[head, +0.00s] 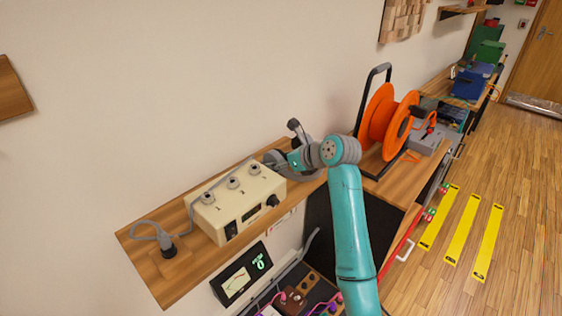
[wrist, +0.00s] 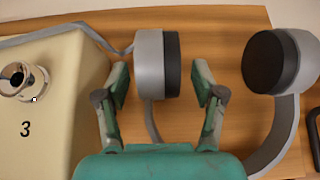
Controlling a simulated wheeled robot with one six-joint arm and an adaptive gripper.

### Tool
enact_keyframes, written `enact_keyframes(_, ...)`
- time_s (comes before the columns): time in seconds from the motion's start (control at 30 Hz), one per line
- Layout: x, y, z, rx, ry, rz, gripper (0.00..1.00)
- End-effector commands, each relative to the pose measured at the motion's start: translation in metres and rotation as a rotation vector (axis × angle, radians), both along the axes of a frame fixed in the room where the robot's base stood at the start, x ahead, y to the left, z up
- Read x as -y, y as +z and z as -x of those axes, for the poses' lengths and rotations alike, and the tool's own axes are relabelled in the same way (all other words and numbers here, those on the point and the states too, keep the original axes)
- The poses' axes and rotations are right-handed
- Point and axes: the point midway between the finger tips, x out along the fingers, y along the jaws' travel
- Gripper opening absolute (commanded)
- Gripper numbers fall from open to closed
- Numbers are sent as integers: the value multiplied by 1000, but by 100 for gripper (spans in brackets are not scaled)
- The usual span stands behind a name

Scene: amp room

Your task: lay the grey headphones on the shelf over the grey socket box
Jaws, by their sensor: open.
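The grey headphones (wrist: 150,65) lie on a wooden shelf with a cream box, and have dark ear pads. In the head view they (head: 296,128) are partly hidden by my arm. My gripper (wrist: 161,76) is open. Its fingers stand either side of the left ear cup, with gaps visible at both sides. The other ear cup is to the right, outside the fingers. In the head view my gripper (head: 283,161) is just right of the cream box. A grey box (head: 427,140) stands on the far bench; a wooden shelf (head: 460,11) is higher on the wall.
The cream box (head: 238,205) has numbered sockets and a grey cable ending in a plug (head: 168,247). An orange cable reel (head: 385,120) stands right of my gripper. Another wooden shelf (head: 12,92) is at the far left. Floor with yellow strips (head: 462,232) is open at right.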

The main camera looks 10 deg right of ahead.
Motion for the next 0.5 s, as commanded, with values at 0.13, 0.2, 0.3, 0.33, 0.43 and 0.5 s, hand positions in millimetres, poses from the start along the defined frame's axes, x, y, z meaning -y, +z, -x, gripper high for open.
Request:
enact_keyframes(0.13,3,3,3,1,-1,0,68)
enact_keyframes(0.2,7,7,8,2,-2,0,68)
enact_keyframes(0.3,15,16,19,3,-2,0,68)
enact_keyframes(0.33,18,19,24,2,-2,1,68)
enact_keyframes(0.43,29,32,37,4,-3,0,68)
enact_keyframes(0.5,35,40,47,4,-2,0,68)
